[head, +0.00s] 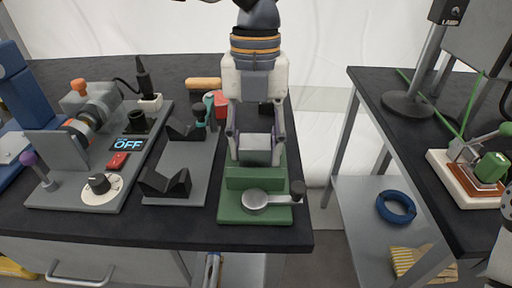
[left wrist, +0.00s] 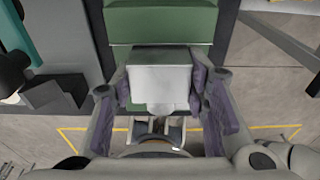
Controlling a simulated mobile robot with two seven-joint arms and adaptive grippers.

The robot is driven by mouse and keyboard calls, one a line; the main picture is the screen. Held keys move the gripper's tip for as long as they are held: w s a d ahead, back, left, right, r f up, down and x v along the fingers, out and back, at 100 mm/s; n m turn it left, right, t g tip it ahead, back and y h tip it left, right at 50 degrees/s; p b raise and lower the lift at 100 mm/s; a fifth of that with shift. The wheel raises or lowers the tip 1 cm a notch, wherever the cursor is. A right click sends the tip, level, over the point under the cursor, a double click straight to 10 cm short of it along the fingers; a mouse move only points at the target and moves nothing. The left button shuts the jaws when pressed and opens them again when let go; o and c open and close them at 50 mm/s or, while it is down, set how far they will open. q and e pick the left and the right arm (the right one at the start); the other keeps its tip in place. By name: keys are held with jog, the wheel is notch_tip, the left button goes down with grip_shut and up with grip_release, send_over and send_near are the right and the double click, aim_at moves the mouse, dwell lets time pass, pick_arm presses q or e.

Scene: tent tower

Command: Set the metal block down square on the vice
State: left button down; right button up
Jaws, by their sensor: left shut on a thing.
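The metal block (head: 257,148) is a plain light-grey box held between the two fingers of my left gripper (head: 256,142). In the left wrist view the block (left wrist: 160,78) sits between the purple-grey finger pads, and the gripper (left wrist: 160,88) is shut on it. The green vice (head: 254,207), with a round grey handle part on its front, stands at the table's front right. In the head view the block overlaps the vice's upper part; I cannot tell whether they touch. In the left wrist view the vice (left wrist: 160,22) shows just beyond the block. My right gripper is not seen.
Left of the vice is a grey plate with black V-shaped blocks (head: 166,183), then a machine with an OFF display (head: 128,144). The dark tabletop (head: 262,234) ends just right of the vice. A gap separates it from another table (head: 412,140) on the right.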

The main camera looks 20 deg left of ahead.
aim_at(256, 135)
pick_arm(q)
jog(key=shift+f, duration=0.8)
jog(key=shift+w+r, duration=0.1)
jog(key=shift+r, duration=0.05)
jog(key=c, duration=0.9)
grip_release()
jog(key=shift+c, duration=0.2)
notch_tip(256, 135, up, 12)
jog(key=w, duration=0.1)
jog(key=shift+w+a+p, duration=0.15)
jog(key=shift+p, duration=0.2)
